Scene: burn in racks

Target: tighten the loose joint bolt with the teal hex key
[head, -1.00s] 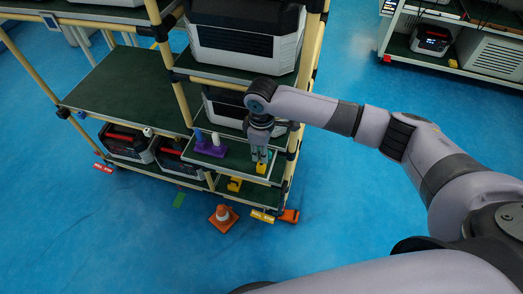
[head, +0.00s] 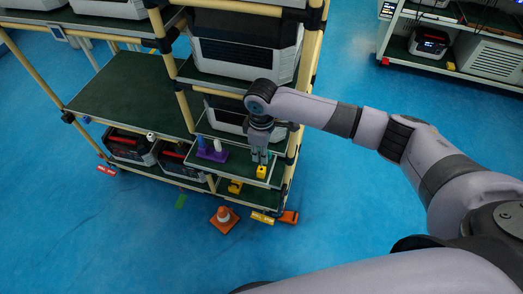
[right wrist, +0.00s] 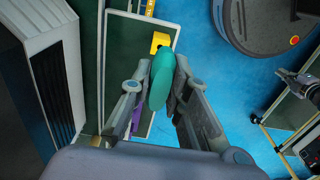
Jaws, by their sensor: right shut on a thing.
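My right gripper (head: 261,158) is over the right end of the small dark green shelf tray, above a yellow block (head: 262,172). In the right wrist view, the gripper (right wrist: 156,92) is shut on the rounded teal handle of the hex key (right wrist: 161,78). The handle's near end faces the camera, and the key's shaft and tip are hidden. The yellow block (right wrist: 160,42) shows just beyond the handle; I cannot tell if they touch. I cannot make out the loose joint bolt. My left gripper is in neither view.
A purple holder (head: 212,155) with a blue and a white upright piece stands on the tray (head: 237,166), left of my gripper. Cream rack posts and large grey units (head: 247,47) stand close around it.

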